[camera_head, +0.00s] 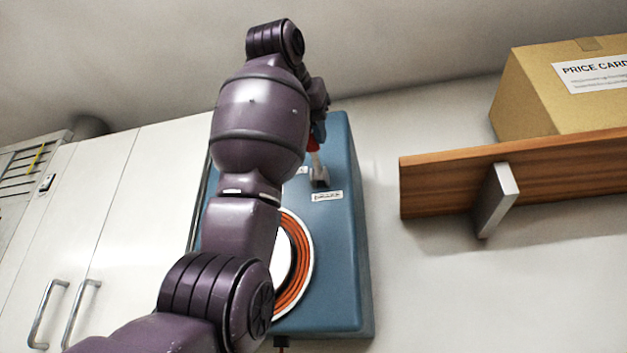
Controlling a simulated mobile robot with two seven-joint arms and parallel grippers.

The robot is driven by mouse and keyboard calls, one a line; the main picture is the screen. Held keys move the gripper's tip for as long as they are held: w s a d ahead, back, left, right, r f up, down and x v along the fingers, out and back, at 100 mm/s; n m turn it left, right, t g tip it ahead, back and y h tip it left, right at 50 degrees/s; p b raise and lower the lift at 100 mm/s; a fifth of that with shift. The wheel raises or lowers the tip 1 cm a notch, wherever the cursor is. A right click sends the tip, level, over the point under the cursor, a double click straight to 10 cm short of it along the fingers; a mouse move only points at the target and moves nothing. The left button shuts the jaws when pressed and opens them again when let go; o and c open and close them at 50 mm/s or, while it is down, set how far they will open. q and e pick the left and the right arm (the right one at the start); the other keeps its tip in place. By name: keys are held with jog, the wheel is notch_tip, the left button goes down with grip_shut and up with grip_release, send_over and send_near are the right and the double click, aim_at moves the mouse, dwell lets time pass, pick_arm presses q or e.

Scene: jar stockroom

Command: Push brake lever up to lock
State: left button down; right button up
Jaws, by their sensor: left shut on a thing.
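The brake lever (315,159) is on the front of a blue wall-mounted hose reel box (341,232). It has a grey base and a pale shaft that rises steeply to a red part, with its top hidden. My left arm comes up from the bottom left and covers much of the box. My left gripper (321,118) is mostly hidden behind its own wrist, at the lever's upper end, and is shut on the lever. Its fingertips do not show clearly. A small white label sits just below the lever base. My right gripper is not in view.
An orange hose coil (298,262) shows in the box's round opening, partly behind my arm. White cabinet doors (118,215) with metal handles stand to the left. A wooden shelf (500,176) with a cardboard box (550,95) juts out at the right. Bare wall lies between.

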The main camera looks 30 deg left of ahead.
pick_arm(q)
jog(key=shift+w+r+g, duration=0.2)
jog(key=shift+r+g, duration=0.05)
jog(key=shift+g, duration=0.35)
jog(key=shift+w+a+r+g, duration=0.1)
jog(key=shift+w+r+g, duration=0.1)
jog(key=shift+r+g, duration=0.2)
jog(key=shift+w+a+r+g+h+p, duration=0.1)
jog(key=shift+w+r+g+h+p, duration=0.15)
jog(key=shift+g+p, duration=0.25)
jog(key=g+p, duration=0.1)
jog(key=w+r+g+p, duration=0.1)
jog(key=shift+w+a+h+p, duration=0.15)
jog(key=shift+h+p, duration=0.15)
jog(key=shift+h, duration=0.05)
jog(key=shift+w, duration=0.1)
jog(key=shift+w+a+g+p, duration=0.1)
jog(key=shift+g+p, duration=0.3)
jog(key=shift+p, duration=0.15)
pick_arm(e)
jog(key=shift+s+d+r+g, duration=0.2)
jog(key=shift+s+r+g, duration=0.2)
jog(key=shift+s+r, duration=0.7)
pick_arm(q)
jog(key=shift+r, duration=0.1)
